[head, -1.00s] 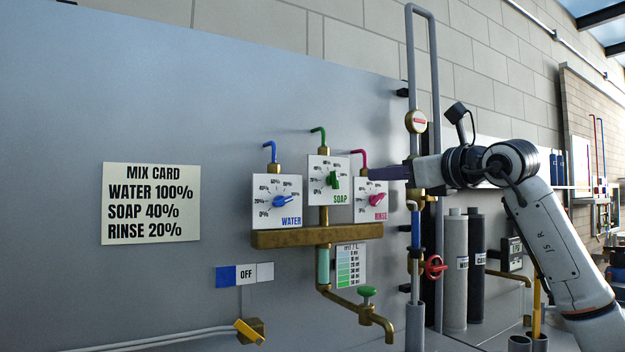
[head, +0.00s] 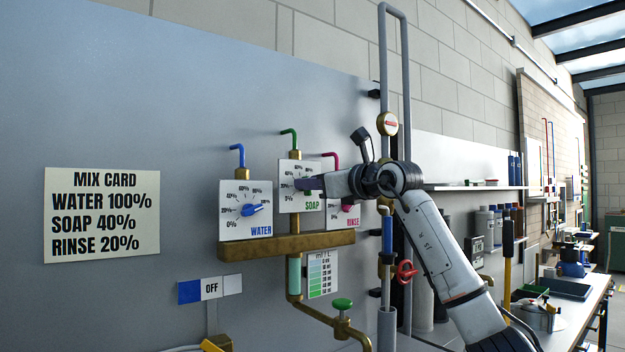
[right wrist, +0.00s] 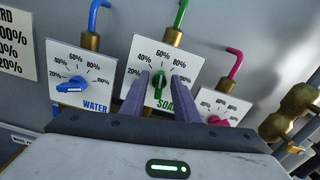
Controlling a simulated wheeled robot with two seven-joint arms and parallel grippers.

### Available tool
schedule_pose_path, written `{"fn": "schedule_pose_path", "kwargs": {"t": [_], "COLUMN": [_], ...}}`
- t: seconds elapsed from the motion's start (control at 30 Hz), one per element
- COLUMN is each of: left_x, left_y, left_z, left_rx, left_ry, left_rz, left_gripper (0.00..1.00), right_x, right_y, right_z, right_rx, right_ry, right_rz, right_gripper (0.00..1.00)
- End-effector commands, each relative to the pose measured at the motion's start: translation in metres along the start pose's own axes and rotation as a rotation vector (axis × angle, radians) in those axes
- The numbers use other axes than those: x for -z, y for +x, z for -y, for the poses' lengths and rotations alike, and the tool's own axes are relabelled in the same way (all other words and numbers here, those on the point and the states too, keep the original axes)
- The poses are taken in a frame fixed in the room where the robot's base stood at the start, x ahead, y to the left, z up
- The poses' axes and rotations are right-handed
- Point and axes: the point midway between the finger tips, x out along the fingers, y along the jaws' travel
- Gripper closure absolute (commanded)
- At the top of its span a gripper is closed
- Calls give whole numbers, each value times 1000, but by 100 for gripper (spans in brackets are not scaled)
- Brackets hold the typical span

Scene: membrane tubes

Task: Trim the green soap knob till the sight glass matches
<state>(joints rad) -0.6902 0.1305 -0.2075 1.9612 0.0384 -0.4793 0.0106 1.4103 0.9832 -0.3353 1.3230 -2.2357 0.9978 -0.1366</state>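The green soap knob (right wrist: 160,84) sits on a white SOAP dial plate (head: 297,170). Its pointer aims roughly upward, between the 40% and 60% marks. My right gripper (right wrist: 161,82) is open, its purple fingers on either side of the knob; I cannot tell whether they touch it. In the head view my right gripper (head: 305,184) covers the knob. The sight glass (head: 294,276) is a short vertical tube with pale green inside, below the brass manifold. A graded green colour card (head: 322,274) stands beside it. My left gripper is out of view.
The blue water knob (head: 252,210) is left of the soap dial and the pink rinse knob (right wrist: 217,121) is right. The mix card (head: 102,214) reads water 100%, soap 40%, rinse 20%. An OFF sign (head: 211,288) and a green-handled tap (head: 342,304) are below.

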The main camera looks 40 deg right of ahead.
Motion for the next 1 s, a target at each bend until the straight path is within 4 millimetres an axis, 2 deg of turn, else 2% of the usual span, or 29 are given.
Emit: {"fn": "schedule_pose_path", "kwargs": {"t": [0.27,0.43,0.77,1.0], "left_x": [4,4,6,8], "left_y": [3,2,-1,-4], "left_z": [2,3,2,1], "left_rx": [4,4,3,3], "left_ry": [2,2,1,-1], "left_rz": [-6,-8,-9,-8], "left_gripper": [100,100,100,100], "right_x": [0,0,0,0], "right_y": [1,1,1,1], "right_z": [0,0,0,2], "right_rx": [0,0,0,0], "right_ry": [0,0,36,170], "right_rz": [0,0,-1,-1], "right_gripper": [72,100,100,100]}}
